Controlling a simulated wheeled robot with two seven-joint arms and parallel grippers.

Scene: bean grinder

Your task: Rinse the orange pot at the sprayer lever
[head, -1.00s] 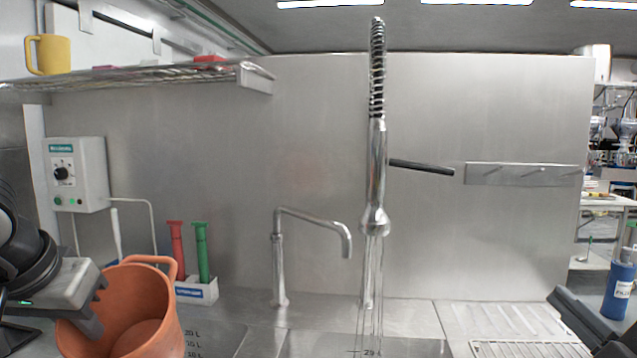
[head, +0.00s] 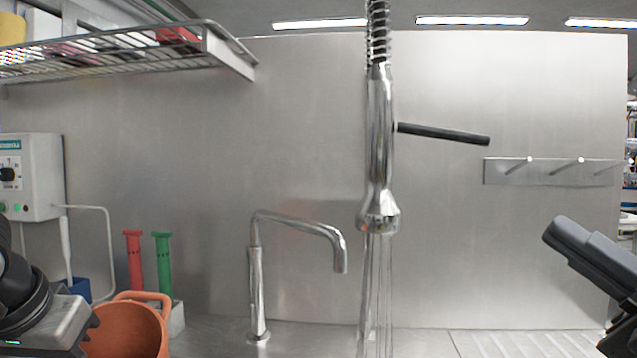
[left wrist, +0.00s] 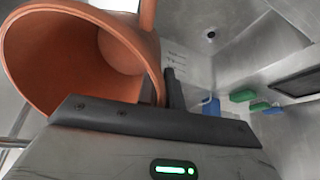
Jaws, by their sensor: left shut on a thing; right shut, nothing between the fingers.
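The orange pot (head: 128,328) is at the lower left of the head view, its bottom cut off by the frame edge. It also shows large and tilted in the left wrist view (left wrist: 85,50), with its mouth and inside in sight. My left gripper (head: 92,325) is shut on the pot's near left side. The sprayer (head: 379,150) hangs from a coiled spring in the middle. Its black sprayer lever (head: 443,133) sticks out to the right. Thin streams of water fall from the nozzle, apart from the pot. My right gripper (head: 560,236) is shut and empty, to the right of and below the lever.
A bent steel faucet (head: 258,285) stands between pot and sprayer. Red (head: 134,260) and green (head: 163,262) handled tools stand behind the pot. A wire shelf (head: 130,55) overhangs the upper left. A hook rail (head: 550,171) is on the back wall. A ribbed drainboard (head: 525,343) lies right.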

